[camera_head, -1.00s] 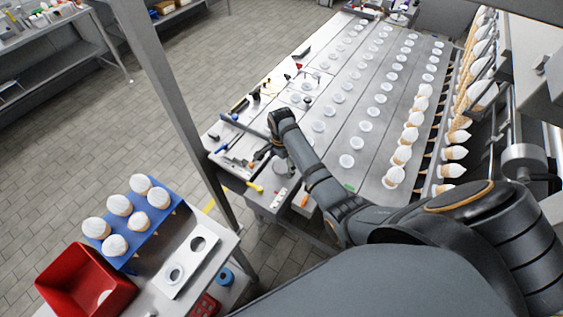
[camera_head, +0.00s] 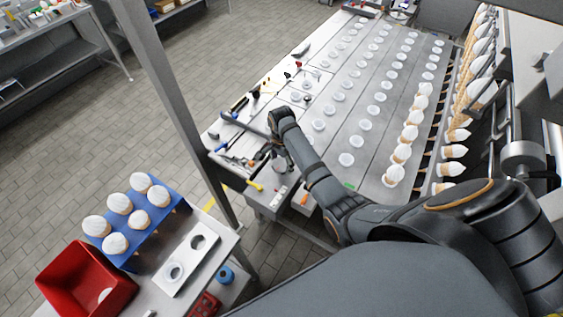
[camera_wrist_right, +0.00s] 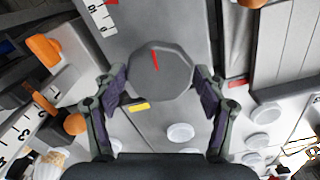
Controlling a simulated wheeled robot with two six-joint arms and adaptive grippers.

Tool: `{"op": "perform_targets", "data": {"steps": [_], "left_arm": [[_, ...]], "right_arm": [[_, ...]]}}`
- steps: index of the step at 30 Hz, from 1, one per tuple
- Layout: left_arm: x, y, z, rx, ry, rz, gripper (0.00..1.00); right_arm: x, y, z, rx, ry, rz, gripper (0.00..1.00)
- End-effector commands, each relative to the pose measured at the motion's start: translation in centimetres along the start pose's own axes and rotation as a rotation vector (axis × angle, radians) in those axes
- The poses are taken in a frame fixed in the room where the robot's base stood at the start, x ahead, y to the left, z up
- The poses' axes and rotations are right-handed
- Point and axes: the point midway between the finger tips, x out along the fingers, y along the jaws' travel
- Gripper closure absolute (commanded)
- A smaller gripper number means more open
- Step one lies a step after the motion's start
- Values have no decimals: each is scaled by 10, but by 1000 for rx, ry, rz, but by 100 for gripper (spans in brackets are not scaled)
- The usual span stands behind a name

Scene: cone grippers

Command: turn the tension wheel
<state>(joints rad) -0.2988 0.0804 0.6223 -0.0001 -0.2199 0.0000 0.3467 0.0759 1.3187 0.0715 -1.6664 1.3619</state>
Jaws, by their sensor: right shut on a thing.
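The tension wheel (camera_wrist_right: 165,85) is a grey, many-sided knob with a red line on its face, seen in the right wrist view. The red line points up and slightly left. My right gripper (camera_wrist_right: 162,84) has one finger on each side of the wheel and is shut on it. In the head view my right gripper (camera_head: 279,157) reaches down at the near end of the long table, where the arm hides part of the spot. My left gripper is not in view.
A numbered scale (camera_wrist_right: 100,18) with a red mark lies beyond the wheel. Orange knobs (camera_wrist_right: 45,49) stand at left. The long table (camera_head: 330,145) holds rows of white discs and loose tools. A red bin (camera_head: 75,262) and blue cone rack (camera_head: 150,235) stand lower left.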

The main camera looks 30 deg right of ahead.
Motion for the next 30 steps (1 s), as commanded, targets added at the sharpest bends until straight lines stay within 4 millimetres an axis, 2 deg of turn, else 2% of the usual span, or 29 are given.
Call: {"op": "perform_targets", "data": {"steps": [8,30], "left_arm": [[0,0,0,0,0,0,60],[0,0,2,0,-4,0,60]], "right_arm": [[-1,0,0,-195,0,-1,60],[-1,2,-1,-897,0,-2,60]]}}
